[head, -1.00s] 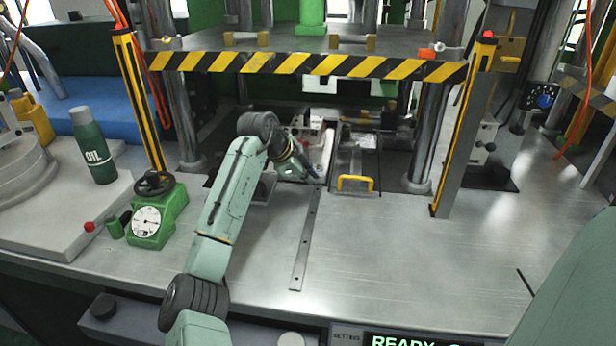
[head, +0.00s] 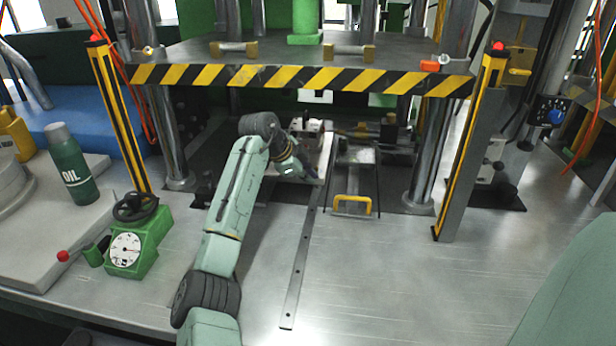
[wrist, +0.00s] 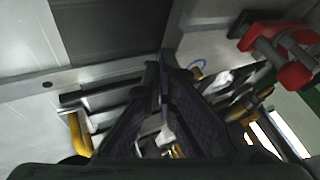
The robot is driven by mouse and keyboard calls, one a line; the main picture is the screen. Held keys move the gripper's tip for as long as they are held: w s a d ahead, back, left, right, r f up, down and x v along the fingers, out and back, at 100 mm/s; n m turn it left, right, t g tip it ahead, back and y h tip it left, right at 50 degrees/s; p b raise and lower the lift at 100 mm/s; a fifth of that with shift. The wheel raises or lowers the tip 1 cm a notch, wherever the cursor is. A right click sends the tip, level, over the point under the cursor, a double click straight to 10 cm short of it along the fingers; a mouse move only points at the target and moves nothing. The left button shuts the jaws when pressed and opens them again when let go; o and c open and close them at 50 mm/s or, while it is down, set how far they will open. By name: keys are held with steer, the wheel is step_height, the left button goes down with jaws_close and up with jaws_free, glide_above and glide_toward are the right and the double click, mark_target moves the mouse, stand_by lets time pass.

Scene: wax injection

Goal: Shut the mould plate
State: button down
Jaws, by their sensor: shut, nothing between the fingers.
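A dark frame with a yellow handle (head: 352,207) lies at the front of the press bed. A pale plate (head: 324,158) stands just left of it, partly hidden by my arm; I cannot tell for certain which of these is the mould plate or how far it stands open. My gripper (head: 313,173) is beside the pale plate, left of and slightly behind the yellow handle. In the wrist view my gripper (wrist: 163,62) has its dark fingers together and empty. The yellow handle also shows there (wrist: 79,133), left of the fingers.
A striped press beam (head: 300,77) spans above the work area, between striped side posts (head: 122,120). A long metal strip (head: 300,265) lies on the bench in front. A green gauge unit (head: 138,245) and an oil bottle (head: 72,168) stand left. The front right bench is clear.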

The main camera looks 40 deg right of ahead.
steer(key=shift+a, duration=0.1)
steer(key=v, duration=1.2)
